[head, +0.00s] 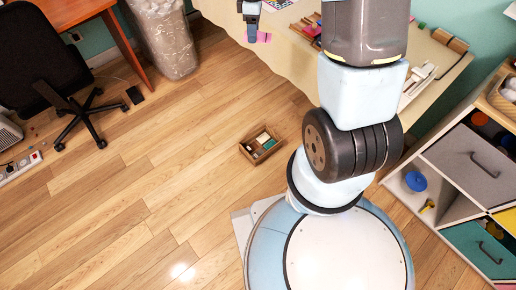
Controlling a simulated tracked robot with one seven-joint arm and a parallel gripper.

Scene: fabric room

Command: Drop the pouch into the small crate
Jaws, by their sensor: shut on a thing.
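My gripper (251,36) is at the top of the head view, near the front edge of the long table, seen small and from behind. The small crate (248,155) is a brown wooden box standing on the floor, left of my arm's base. Several small things lie in it, among them white and green ones. My gripper is well beyond the crate in the picture, not over it.
The long table (292,57) with cloth, tools and rolls runs behind my arm. A shelf unit (458,207) with drawers stands at right. A black office chair (62,85), a desk (70,12) and a clear bin (165,40) are at upper left. The wooden floor (130,200) at left is free.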

